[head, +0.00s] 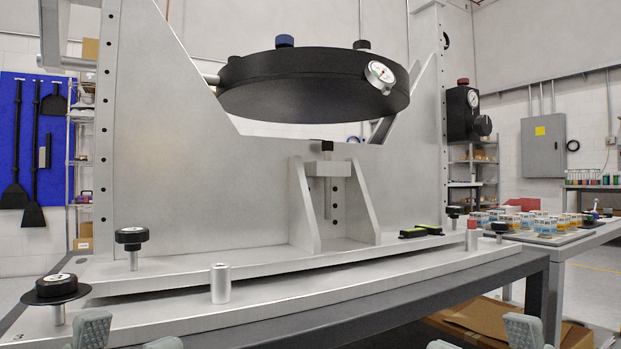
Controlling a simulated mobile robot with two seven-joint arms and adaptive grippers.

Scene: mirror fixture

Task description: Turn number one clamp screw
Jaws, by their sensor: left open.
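Black-knobbed screws stand on the silver fixture base (300,262). One knob (132,236) is at the left on a steel stem. Another knob (57,287), with a wide black disc under it, is nearer at the front left corner. Two smaller knobs show at the right, one at the end (500,228) and one farther back (453,212). I cannot read which is number one. My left gripper (128,337) is open and empty at the bottom left, below and right of the disc knob, apart from it. My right gripper (483,337) shows two separated fingertips at the bottom right.
A black round mirror cell (310,85) with a dial hangs between upright silver plates above the base. A short silver post (220,284) stands at the front edge. A black and yellow-green item (420,231) lies on the base. A cardboard box (490,325) is below right.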

